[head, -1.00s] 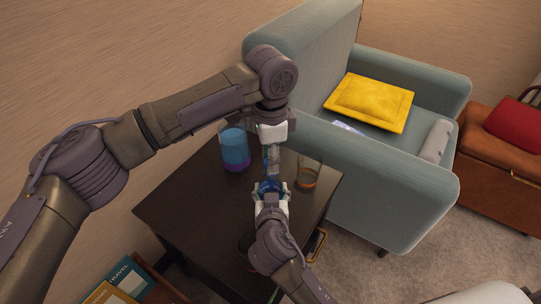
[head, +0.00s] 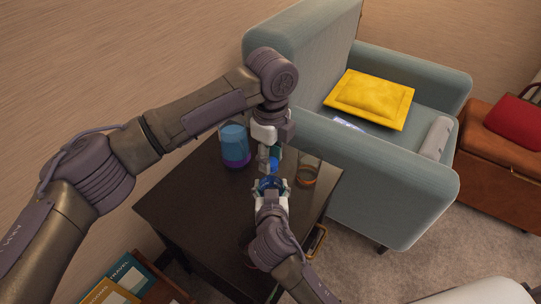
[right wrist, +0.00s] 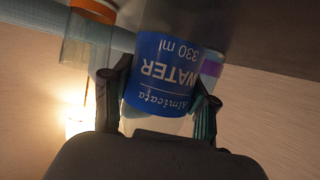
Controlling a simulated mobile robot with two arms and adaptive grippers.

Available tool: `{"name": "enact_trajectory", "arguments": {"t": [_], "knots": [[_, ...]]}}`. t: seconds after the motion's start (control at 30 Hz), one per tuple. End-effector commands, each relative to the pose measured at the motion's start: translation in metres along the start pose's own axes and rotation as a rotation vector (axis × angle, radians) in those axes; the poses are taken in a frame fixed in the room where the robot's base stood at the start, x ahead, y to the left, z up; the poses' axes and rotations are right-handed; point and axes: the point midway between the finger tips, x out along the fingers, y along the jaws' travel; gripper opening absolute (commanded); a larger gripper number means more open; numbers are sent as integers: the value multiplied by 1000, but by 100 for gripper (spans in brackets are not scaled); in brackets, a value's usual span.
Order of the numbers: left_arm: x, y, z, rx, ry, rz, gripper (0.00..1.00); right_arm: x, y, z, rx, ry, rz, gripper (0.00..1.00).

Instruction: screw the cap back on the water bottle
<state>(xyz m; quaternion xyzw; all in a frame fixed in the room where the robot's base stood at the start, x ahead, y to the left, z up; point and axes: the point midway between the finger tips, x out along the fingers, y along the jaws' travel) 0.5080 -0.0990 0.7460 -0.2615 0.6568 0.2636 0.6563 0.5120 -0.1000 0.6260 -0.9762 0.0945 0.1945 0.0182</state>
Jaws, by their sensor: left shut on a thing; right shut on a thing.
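The water bottle (right wrist: 165,75) has a blue label and appears upside down in the right wrist view. My right gripper (head: 270,187) is shut around its body; its fingers also show on both sides of the bottle in the right wrist view (right wrist: 163,98). My left gripper (head: 270,163) points down from above and is shut on the small blue cap (head: 273,163), just above the bottle's label (head: 267,183) in the head view. The bottle's neck is hidden, so I cannot tell whether cap and neck touch.
The dark table (head: 190,205) carries a blue tumbler with a purple base (head: 235,147) on the left and a clear glass with an orange band (head: 307,175) on the right, both close to my grippers. A grey-blue armchair (head: 390,180) stands behind on the right.

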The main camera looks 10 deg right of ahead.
Motion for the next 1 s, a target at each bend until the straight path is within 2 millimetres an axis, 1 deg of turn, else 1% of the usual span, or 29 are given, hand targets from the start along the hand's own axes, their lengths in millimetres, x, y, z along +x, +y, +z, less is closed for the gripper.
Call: {"name": "enact_trajectory", "arguments": {"t": [0.1, 0.37, 0.5, 0.6, 0.7, 0.8, 1.0], "knots": [[0, 0, 0, 294, 0, 0, 27, 0, 0, 1, 0, -1, 1, 0], [0, -1, 0, 962, -4, -2, 27, 0, 0, 1, 0, -2, 1, 0], [0, -1, 0, 1324, -5, -2, 27, 0, 0, 1, 0, -2, 1, 0], [0, -1, -1, 1555, -6, -3, 27, 0, 0, 1, 0, -2, 1, 0], [0, -1, -1, 1729, -7, -3, 27, 0, 0, 1, 0, -2, 1, 0], [0, -1, -1, 1831, -7, -3, 27, 0, 0, 1, -1, -3, 1, 0], [0, -1, -1, 1870, -7, -3, 27, 0, 0, 1, -1, -3, 1, 0]]}}
